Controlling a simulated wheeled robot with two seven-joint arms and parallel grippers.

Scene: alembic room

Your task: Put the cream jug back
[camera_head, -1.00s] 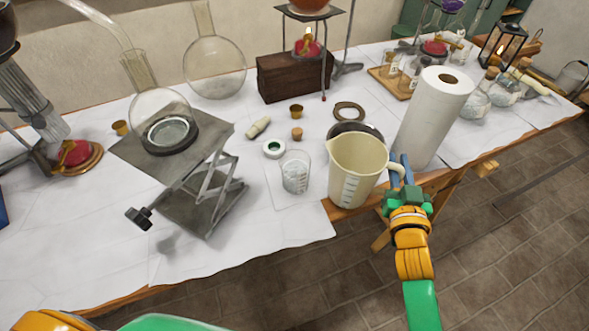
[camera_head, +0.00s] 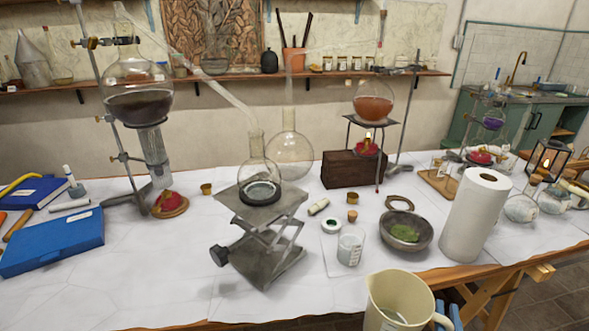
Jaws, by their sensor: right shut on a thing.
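The cream jug (camera_head: 396,303) shows at the bottom right of the head view, in front of the table's front edge. It is upright, with a wide open mouth and its handle to the right. My right gripper (camera_head: 446,318) is at the handle side and is shut on the jug. Most of this gripper and its arm lie below the picture. The lower part of the jug is cut off by the picture's bottom edge. My left gripper is not in view.
A paper roll (camera_head: 474,217) stands near the table's front edge. A bowl with green stuff (camera_head: 406,231), a small glass beaker (camera_head: 350,247) and a metal lab jack (camera_head: 262,236) stand near the jug. White-covered table (camera_head: 190,290) is clear at front left.

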